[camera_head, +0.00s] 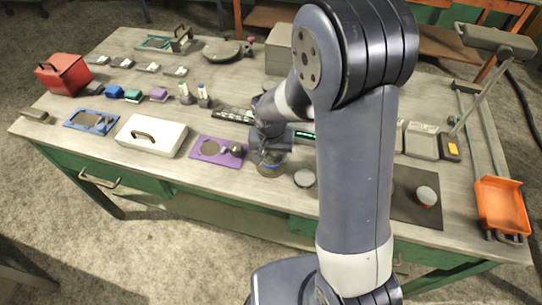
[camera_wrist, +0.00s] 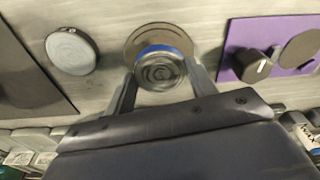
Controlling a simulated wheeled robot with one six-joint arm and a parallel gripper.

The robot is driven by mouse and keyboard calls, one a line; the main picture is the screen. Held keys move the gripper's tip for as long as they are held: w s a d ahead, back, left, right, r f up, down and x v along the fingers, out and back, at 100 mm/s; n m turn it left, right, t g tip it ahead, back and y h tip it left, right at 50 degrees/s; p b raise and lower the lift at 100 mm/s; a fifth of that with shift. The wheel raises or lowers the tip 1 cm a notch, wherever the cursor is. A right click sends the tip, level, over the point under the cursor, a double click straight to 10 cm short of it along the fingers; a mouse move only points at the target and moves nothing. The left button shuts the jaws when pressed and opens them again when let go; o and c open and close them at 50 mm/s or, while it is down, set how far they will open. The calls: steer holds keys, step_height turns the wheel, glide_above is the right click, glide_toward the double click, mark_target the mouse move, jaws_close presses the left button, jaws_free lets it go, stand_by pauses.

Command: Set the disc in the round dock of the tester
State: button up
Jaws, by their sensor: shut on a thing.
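My gripper (camera_wrist: 160,78) is shut on a round grey disc (camera_wrist: 160,70) with a blue band, its ridged top facing the wrist camera. In the head view my gripper (camera_head: 270,150) is low over the front middle of the table. A wider brown round piece (camera_wrist: 138,45) shows under and behind the held disc; I cannot tell whether they touch, or whether this piece is the dock. A dark unit with a green display (camera_head: 305,135), perhaps the tester, is largely hidden behind my arm.
A loose grey disc (camera_head: 305,178) lies just right of the gripper; the wrist view shows it at left (camera_wrist: 72,50). A purple plate (camera_head: 218,151) with small round parts lies left. A dark mat (camera_head: 405,212) bears a white-topped orange piece (camera_head: 427,196). A white case (camera_head: 150,136) stands farther left.

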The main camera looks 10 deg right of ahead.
mark_target(271, 162)
steer(key=shift+f, duration=0.75)
steer(key=shift+f, duration=0.2)
steer(key=o, duration=1.3)
steer(key=shift+o, duration=0.2)
steer(key=shift+r, duration=0.1)
steer(key=shift+r, duration=0.6)
step_height(271, 162, up, 11)
steer(key=s, duration=0.1)
steer(key=shift+s+a, duration=0.15)
steer(key=shift+s, duration=0.1)
